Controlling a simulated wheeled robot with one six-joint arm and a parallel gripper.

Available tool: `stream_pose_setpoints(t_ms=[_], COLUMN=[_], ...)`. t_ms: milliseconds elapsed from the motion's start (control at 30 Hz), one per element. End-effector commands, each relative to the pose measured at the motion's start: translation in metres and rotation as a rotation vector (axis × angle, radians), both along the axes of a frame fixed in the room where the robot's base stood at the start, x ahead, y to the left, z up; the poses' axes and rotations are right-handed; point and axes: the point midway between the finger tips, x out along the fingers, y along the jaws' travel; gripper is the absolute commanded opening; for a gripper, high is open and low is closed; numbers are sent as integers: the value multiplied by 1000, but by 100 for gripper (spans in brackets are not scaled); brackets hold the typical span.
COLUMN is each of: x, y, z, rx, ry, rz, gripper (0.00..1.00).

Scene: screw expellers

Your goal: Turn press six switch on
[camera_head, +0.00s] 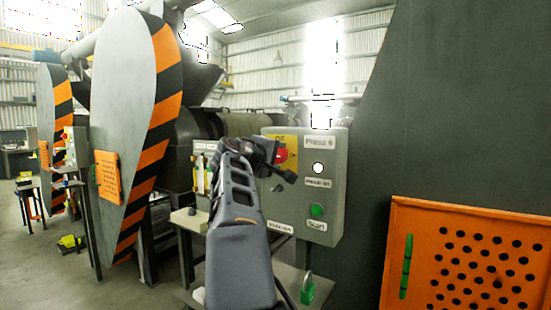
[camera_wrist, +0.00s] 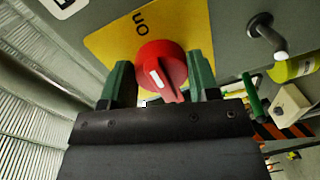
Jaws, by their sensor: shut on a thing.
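The press six switch is a red rotary knob (camera_wrist: 165,62) on a yellow plate (camera_wrist: 112,45), with upside-down "On" lettering above the knob in the wrist view. A white mark shows on the lower-left part of the knob, away from that lettering. My gripper (camera_wrist: 160,82) has its green fingers on both sides of the knob and is shut on it. In the head view, the red knob (camera_head: 282,156) is partly hidden by my gripper (camera_head: 280,168). The grey control box (camera_head: 335,160) is labelled "Press 6".
Below the switch level, the box has a white round light or button (camera_head: 318,168) and a green start button (camera_head: 316,210). An orange perforated panel (camera_head: 425,215) stands at right. Striped guards (camera_head: 120,130) stand at left.

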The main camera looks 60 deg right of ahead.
Motion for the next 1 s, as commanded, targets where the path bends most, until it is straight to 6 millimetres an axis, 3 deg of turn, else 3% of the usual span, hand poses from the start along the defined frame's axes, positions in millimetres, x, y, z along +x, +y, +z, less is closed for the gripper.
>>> stream_pose_setpoints(t_ms=[333,367,600,867,1000], x=[0,0,0,0,0], y=[0,0,0,1,11], z=[-1,-1,0,0,1], rx=[2,2,1,1,-1], ry=[-5,-5,-4,-3,-5], rz=[-1,-1,0,0,3], gripper=[32,56,79,81,81])
